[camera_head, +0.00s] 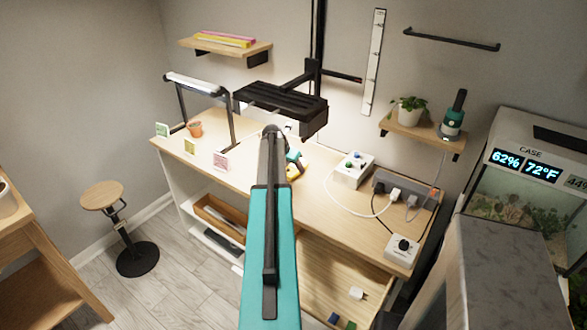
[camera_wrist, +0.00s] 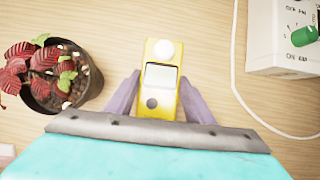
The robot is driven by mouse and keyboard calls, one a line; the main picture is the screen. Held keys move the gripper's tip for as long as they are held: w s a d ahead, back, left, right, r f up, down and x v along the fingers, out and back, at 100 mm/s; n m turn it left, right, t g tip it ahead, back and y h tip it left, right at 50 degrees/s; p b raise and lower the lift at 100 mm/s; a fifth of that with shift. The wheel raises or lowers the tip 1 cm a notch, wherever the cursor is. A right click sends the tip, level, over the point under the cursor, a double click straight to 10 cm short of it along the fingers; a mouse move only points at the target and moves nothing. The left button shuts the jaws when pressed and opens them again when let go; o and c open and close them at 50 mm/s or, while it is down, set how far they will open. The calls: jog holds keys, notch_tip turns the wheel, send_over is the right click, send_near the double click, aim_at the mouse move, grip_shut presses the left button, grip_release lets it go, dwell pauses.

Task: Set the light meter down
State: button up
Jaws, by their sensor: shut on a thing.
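The yellow light meter (camera_wrist: 163,103), with a white dome, a small grey screen and a dark button, shows in the middle of the wrist view. My gripper (camera_wrist: 160,88) is shut on it, one purple-grey finger at each side. The meter's lower end is hidden by the gripper body. Pale wooden tabletop (camera_wrist: 205,30) lies behind it; I cannot tell whether the meter touches it. In the head view a bit of the yellow meter (camera_head: 294,172) shows beside my arm, over the workbench (camera_head: 320,205).
A dark pot with a red-leaved plant (camera_wrist: 62,75) stands left of the meter. A white control box (camera_head: 354,170) with knobs and a white cable (camera_wrist: 236,95) lie to the right. A black lamp head (camera_head: 281,105) hangs above the bench. An open drawer (camera_head: 325,280) juts out below.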

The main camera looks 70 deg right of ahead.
aim_at(290, 171)
jog(key=shift+f, duration=0.1)
jog(key=o, duration=1.2)
jog(key=shift+c, duration=0.2)
jog(key=shift+p+v, duration=0.55)
jog(key=shift+v, duration=0.35)
jog(key=p+v, duration=0.2)
jog(key=v, duration=0.2)
jog(key=shift+s+d, duration=0.1)
jog(key=w+a, duration=0.1)
jog(key=a, duration=0.2)
jog(key=a+p, duration=0.1)
jog(key=a, duration=0.2)
jog(key=w+a, duration=0.1)
jog(key=a, duration=0.3)
jog(key=shift+w+f, duration=0.15)
jog(key=shift+w, duration=0.15)
jog(key=shift+w+a+p, duration=0.25)
jog(key=shift+a+p, duration=0.1)
jog(key=shift+a, duration=0.35)
